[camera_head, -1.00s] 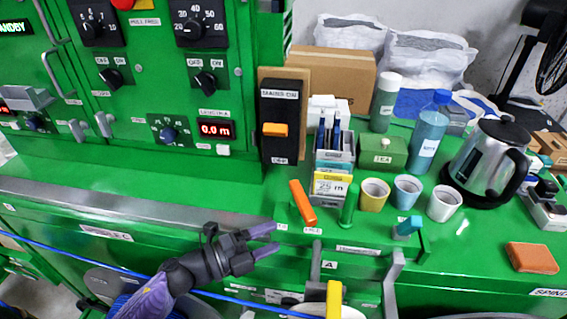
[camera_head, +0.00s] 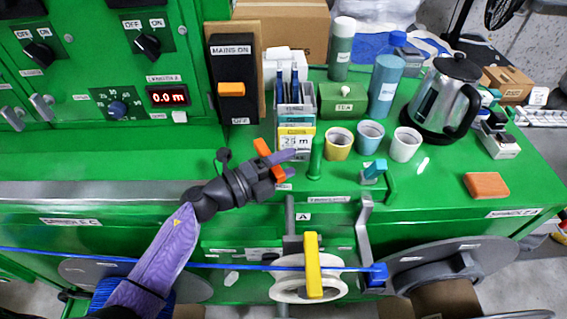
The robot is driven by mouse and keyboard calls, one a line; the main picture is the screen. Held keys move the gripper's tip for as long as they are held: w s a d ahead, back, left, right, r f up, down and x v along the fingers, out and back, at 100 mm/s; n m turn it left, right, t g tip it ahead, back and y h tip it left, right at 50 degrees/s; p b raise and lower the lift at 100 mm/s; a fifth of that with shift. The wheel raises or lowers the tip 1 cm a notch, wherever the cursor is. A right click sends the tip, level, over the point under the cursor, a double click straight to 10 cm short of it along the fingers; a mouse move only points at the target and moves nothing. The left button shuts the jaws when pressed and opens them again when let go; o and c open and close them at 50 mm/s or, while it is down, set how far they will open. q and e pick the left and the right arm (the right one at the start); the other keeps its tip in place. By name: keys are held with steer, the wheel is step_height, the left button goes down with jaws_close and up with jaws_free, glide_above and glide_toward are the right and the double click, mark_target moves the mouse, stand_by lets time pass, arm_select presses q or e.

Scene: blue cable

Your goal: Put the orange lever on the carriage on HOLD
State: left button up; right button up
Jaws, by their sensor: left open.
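The orange lever (camera_head: 262,147) stands on the front part of the green bench and leans to the left at its top. My left gripper (camera_head: 287,164) is open at the lever, with its purple fingers pointing right. One finger crosses the lever's middle in the picture, so part of the lever is hidden. I cannot tell whether the fingers touch it. The small labels by the lever's foot are partly covered and too small to read. My right gripper is not in view.
A green post (camera_head: 316,158) stands just right of the lever. Behind are a box of pens (camera_head: 295,108), cups (camera_head: 370,134) and a kettle (camera_head: 440,95). Below, a blue cable (camera_head: 225,266) runs past a yellow bar (camera_head: 312,262) on a white reel.

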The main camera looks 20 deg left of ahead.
arm_select(q)
jaws_close()
stand_by(1.4)
